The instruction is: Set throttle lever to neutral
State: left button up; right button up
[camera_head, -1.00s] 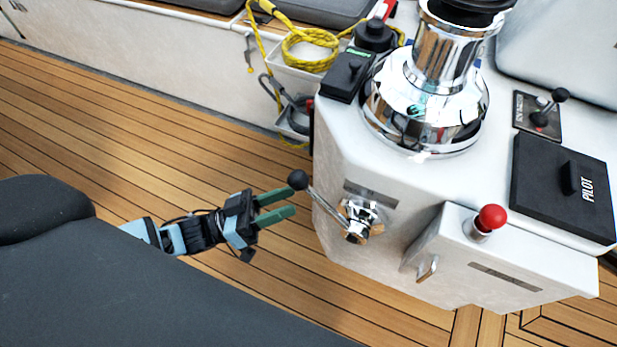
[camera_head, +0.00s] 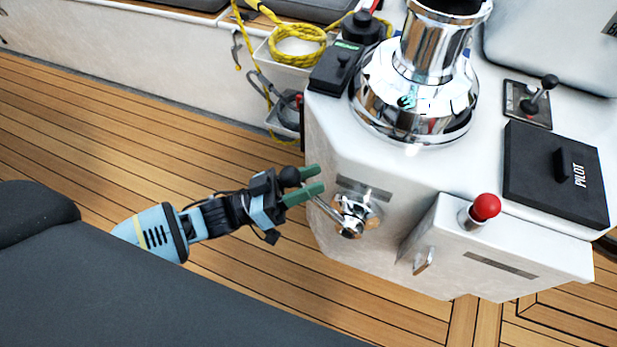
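The throttle lever (camera_head: 326,209) is a chrome rod on a chrome hub (camera_head: 353,217) on the side of the white console. It tilts up and to the left and ends in a black ball knob (camera_head: 289,177). My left gripper (camera_head: 310,181) has green fingers, which are open. The knob shows between the fingers, close to the palm, and the rod runs out between them. I cannot tell whether the fingers touch the knob. My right gripper is not in view.
The white console (camera_head: 330,130) carries a chrome winch (camera_head: 415,95), a red knob (camera_head: 486,206), a black PILOT cover (camera_head: 556,172) and a small black-knobbed lever (camera_head: 549,82). A dark cushion (camera_head: 150,300) lies at the lower left. Yellow rope (camera_head: 297,40) hangs behind.

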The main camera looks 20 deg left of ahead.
pick_arm(q)
jog(key=shift+w+d+r, duration=0.1)
jog(key=shift+d, duration=0.05)
jog(key=shift+c, duration=0.3)
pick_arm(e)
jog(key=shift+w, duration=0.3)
pick_arm(q)
grip_shut()
jog(key=shift+w+r, duration=0.1)
jog(key=shift+r, duration=0.05)
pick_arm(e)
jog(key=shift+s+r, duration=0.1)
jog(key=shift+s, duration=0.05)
